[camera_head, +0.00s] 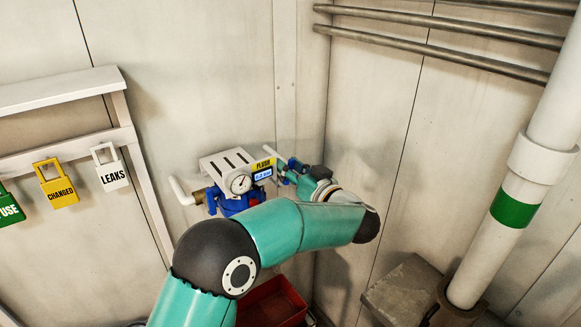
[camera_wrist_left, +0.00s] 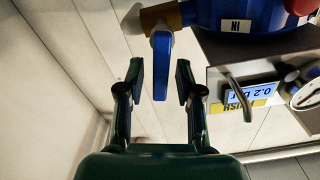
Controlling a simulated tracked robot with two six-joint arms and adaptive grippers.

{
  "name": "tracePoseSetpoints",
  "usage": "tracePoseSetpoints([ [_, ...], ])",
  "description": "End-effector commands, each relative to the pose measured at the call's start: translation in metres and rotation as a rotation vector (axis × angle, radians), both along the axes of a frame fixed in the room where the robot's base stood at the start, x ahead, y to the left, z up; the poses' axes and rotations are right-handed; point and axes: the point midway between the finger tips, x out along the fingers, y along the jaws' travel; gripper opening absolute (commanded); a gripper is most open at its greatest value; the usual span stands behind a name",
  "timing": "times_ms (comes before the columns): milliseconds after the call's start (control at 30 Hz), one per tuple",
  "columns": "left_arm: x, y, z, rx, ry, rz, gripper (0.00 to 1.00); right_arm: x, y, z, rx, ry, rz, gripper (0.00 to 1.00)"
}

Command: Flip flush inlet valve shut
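The flush inlet valve shows in the left wrist view as a brass body (camera_wrist_left: 160,17) with a blue lever handle (camera_wrist_left: 161,68), beside the blue housing (camera_wrist_left: 250,14) marked IN. My left gripper (camera_wrist_left: 160,79) is open, with one finger on each side of the handle and a visible gap to both. In the head view my left gripper (camera_head: 288,173) is at the right side of the flush unit (camera_head: 228,163), near the corner. There my arm and gripper mostly hide the valve. My right gripper is not in view.
The unit has a round gauge (camera_head: 240,183), a small blue display (camera_head: 263,175) and a white pipe (camera_head: 180,191) at left. A red bin (camera_head: 272,303) and a grey block (camera_head: 402,290) are below. A thick white pipe (camera_head: 486,240) stands at right. Padlocks hang from a rack at left.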

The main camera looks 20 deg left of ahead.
Motion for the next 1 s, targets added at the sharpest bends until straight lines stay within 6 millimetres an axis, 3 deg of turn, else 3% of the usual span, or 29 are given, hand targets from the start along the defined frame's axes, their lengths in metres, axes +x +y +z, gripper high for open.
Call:
tracePoseSetpoints([
  [33,0.0,-0.001,0.0,0.0,0.0,-0.001,0.23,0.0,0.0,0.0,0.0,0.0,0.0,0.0],
  [167,0.0,-0.001,0.0,0.0,0.0,-0.002,0.01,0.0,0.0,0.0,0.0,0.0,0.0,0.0],
  [200,0.0,-0.001,0.0,0.0,0.0,-0.002,0.0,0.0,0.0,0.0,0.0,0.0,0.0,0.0],
  [433,0.0,-0.001,-0.002,-0.02,-0.024,-0.003,0.0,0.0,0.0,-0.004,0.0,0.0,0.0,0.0],
  [700,-0.007,0.004,-0.002,-0.163,-0.207,-0.005,0.0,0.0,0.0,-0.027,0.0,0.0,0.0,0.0],
  [1000,-0.008,0.005,0.0,-0.177,-0.224,-0.004,0.0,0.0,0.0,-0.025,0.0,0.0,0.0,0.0],
])
